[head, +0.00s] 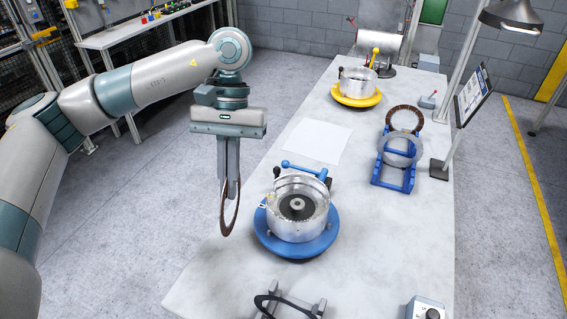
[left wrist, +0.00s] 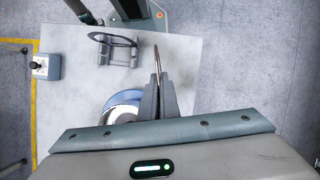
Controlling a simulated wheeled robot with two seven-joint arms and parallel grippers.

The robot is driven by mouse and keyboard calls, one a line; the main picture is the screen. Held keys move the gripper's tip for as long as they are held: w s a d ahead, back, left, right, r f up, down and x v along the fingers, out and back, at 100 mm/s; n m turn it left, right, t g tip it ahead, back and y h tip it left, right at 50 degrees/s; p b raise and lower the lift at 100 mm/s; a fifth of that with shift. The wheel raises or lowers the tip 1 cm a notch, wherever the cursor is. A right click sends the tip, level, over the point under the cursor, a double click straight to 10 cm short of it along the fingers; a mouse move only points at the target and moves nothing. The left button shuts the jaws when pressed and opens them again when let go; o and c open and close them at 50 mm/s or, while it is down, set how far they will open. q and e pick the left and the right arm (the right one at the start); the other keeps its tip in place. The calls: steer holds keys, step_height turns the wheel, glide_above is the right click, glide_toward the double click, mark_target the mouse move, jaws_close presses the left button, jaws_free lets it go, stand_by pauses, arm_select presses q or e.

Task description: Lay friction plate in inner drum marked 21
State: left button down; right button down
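My left gripper (head: 229,190) points down and is shut on a brown ring-shaped friction plate (head: 234,213). The plate hangs upright, nearly edge-on, off the table's left edge. In the left wrist view, the fingers (left wrist: 158,82) pinch the plate (left wrist: 156,56), seen as a thin edge. A silver drum (head: 298,207) on a blue round base (head: 297,246) stands just right of the plate, apart from it; a dark hub shows inside. Another silver drum (head: 357,80) sits on a yellow base (head: 357,99) farther back. I cannot read number 21 on either drum. My right gripper is not in view.
A blue rack (head: 394,181) holds a brown ring (head: 404,112) and a grey ring (head: 400,150). A grey stand with a black ring (head: 285,303) is at the front. A blue-handled tool (head: 304,169) lies behind the near drum. A white sheet (head: 317,141) lies flat on the table.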

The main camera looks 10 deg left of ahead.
arm_select(q)
steer(key=w+d+f+n+g+h, duration=0.1)
steer(key=w+d+f+n+h, duration=0.15)
steer(key=d+n, duration=0.45)
steer(key=w+d+f+n+g+h, duration=0.1)
steer(key=w+d+n+h, duration=0.15)
steer(key=n, duration=0.85)
steer(key=w+a+f+n+t+h, duration=0.1)
steer(key=w+f+n+t+h, duration=0.2)
steer(key=n, duration=1.4)
steer(key=shift+w+a+n+t+h, duration=0.4)
steer(key=shift+w+t+h, duration=2)
steer(key=shift+w+t, duration=0.85)
steer(key=shift+s+f+b, duration=0.15)
steer(key=shift+f+b, duration=0.1)
steer(key=shift+b, duration=0.15)
steer(key=shift+f+b, duration=2.2)
steer(key=shift+f, duration=1.15)
